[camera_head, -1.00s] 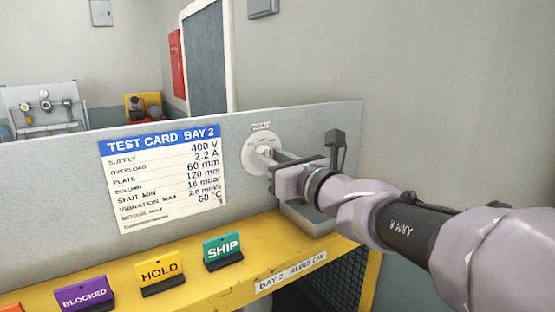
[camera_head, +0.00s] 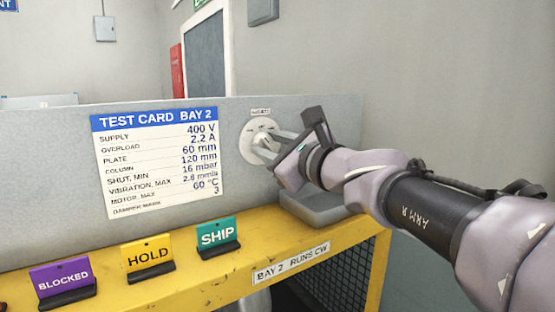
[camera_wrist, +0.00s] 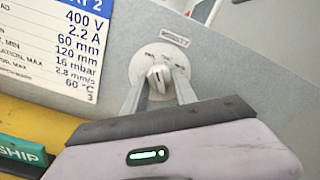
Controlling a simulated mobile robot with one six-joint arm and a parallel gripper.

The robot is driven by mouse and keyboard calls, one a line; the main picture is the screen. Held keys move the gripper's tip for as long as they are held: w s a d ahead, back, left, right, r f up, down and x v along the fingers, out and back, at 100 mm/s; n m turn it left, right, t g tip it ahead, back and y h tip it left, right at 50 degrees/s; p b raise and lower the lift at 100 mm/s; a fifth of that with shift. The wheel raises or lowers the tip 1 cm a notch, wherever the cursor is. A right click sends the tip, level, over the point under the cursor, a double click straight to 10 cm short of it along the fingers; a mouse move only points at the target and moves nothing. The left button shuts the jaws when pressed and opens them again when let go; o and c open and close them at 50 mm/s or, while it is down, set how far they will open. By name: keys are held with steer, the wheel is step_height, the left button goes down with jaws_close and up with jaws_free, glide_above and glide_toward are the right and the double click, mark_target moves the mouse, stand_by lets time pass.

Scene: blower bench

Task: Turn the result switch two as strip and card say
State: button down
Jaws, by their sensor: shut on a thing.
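The result switch (camera_head: 250,152) is a round pale dial with a knob, set in the grey panel right of the test card. A small label sits above it, too small to read. My gripper (camera_head: 264,144) is shut on the switch knob (camera_wrist: 158,77), one finger on each side. The gripper body is tilted. Dial markings show but are not readable. The test card (camera_head: 155,170), headed "TEST CARD BAY 2", lists 400 V, 2.2 A, 60 mm, 120 mm, 16 mbar, 2.8 mm/s and 60 °C.
On the yellow bench (camera_head: 200,280) stand a purple BLOCKED sign (camera_head: 62,280), an orange HOLD sign (camera_head: 148,256) and a teal SHIP sign (camera_head: 217,235). A label (camera_head: 291,262) on the bench edge reads "BAY 2 RUNS CW". A grey block lies below my gripper.

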steer(key=shift+n+b, duration=0.85)
steer(key=shift+n, duration=0.25)
steer(key=c, duration=1)
jaws_free()
steer(key=v, duration=1.7)
steer(key=shift+d+p, duration=0.2)
steer(key=shift+p, duration=0.2)
steer(key=shift+s, duration=0.15)
